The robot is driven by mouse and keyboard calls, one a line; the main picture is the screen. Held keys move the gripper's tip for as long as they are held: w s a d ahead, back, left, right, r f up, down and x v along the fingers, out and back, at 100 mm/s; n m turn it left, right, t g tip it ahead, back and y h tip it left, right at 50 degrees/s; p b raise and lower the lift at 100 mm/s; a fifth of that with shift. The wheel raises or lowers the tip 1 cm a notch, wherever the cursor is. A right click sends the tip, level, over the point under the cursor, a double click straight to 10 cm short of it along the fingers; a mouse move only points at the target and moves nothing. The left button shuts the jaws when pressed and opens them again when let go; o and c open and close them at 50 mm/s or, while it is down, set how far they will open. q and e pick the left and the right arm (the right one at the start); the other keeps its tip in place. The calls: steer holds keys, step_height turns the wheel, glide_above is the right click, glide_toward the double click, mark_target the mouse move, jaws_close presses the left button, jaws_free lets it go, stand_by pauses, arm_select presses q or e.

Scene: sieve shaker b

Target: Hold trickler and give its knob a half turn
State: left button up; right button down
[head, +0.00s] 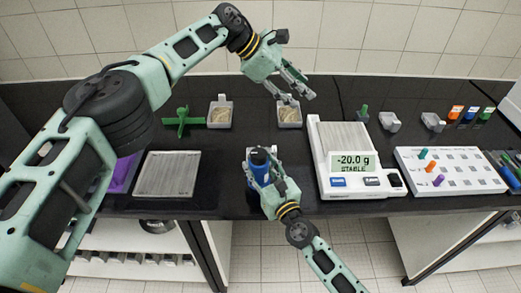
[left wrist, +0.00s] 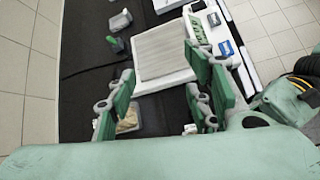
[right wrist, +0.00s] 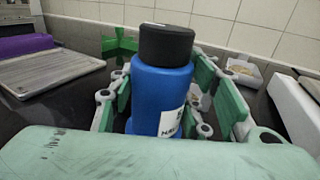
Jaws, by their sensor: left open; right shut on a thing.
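A blue bottle-like body (head: 258,162) with a black cap-like top (right wrist: 166,45) stands upright near the front edge of the bench; it may be the trickler, but its printed label is only partly readable. My right gripper (head: 260,156) is shut around the blue body (right wrist: 160,95), below the black top, with a finger on each side. My left gripper (head: 305,96) is open and empty, raised behind and to the right of the blue body. It is apart from the black top. In the left wrist view its fingers (left wrist: 158,65) are spread over the bench.
A small tray of tan grains (head: 289,114) is near the left gripper; a similar tray (head: 220,113) stands left. A balance (head: 340,145) reading -20.0 g is at right. A green cross-shaped stand (head: 183,121), a grey plate (head: 167,173) and a peg rack (head: 455,180) are around.

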arm_select(q)
steer(key=w+d+r+n+t+h, duration=0.3)
steer(key=w+r+n+t, duration=0.2)
steer(key=r+n, duration=0.3)
steer(key=w+d+r+n+t+h, duration=0.2)
steer(key=w+r+n+t, duration=0.3)
steer(key=r+n, duration=0.25)
steer(key=w+a+r+n+t+y, duration=0.1)
steer(key=w+a+n+t+y, duration=0.3)
steer(key=n, duration=0.7)
steer(key=w+a+r+n+t+y, duration=0.15)
steer(key=w+a+n+y, duration=0.35)
steer(key=n, duration=0.6)
steer(key=n+g+y, duration=0.6)
steer(key=n+g, duration=1.1)
steer(key=n, duration=0.4)
glide_above(261, 152)
step_height(261, 152, down, 21)
steer(key=shift+t, duration=0.25)
step_height(261, 152, down, 12)
steer(key=shift+r, duration=0.2)
